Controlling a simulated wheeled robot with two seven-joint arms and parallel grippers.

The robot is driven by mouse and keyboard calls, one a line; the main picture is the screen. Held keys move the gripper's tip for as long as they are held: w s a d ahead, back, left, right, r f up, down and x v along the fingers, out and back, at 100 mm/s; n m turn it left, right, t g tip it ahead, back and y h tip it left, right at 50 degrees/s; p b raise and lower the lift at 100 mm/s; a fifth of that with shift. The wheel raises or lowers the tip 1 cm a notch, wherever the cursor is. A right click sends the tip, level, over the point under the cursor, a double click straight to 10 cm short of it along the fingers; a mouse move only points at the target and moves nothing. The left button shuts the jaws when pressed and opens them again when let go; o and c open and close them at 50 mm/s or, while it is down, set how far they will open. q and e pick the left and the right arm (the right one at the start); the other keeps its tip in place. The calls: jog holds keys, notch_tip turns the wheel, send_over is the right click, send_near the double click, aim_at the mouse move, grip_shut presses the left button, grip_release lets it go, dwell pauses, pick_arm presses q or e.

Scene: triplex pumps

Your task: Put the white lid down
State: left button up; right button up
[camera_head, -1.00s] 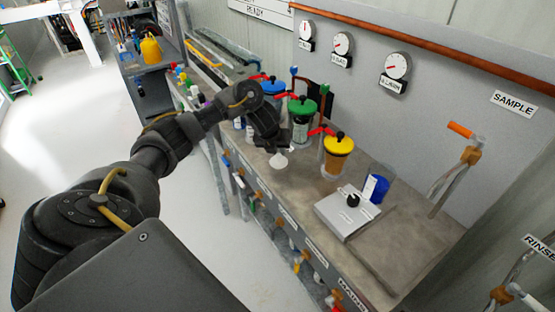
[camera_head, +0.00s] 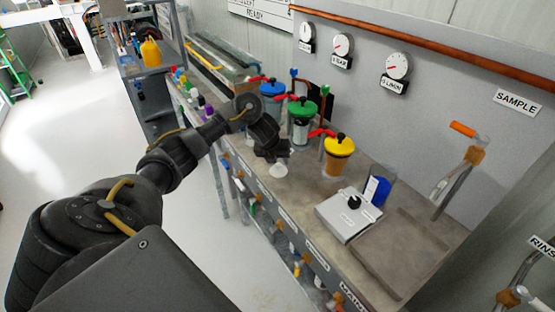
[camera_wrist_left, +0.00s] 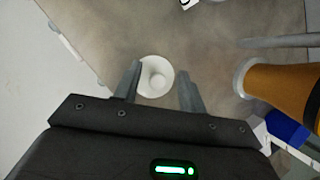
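The white lid (camera_head: 278,170) is a small round disc with a knob. It appears to rest on the bench top near its front edge, left of the yellow-topped orange vessel (camera_head: 339,157). My left gripper (camera_head: 273,157) is just above it. In the left wrist view the lid (camera_wrist_left: 155,77) lies between and beyond the fingertips of the left gripper (camera_wrist_left: 159,72), with a clear gap on the right finger's side. The fingers are apart and look empty. My right gripper is not in view.
Green-topped (camera_head: 301,118) and blue-topped (camera_head: 272,97) vessels stand behind the gripper. A white scale-like box (camera_head: 345,217) and a blue-labelled container (camera_head: 375,188) stand to the right. The bench's front edge is close to the lid.

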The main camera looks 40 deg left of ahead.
pick_arm(q)
jog(key=p+v, duration=0.6)
jog(key=v, duration=0.6)
jog(key=shift+r, duration=0.2)
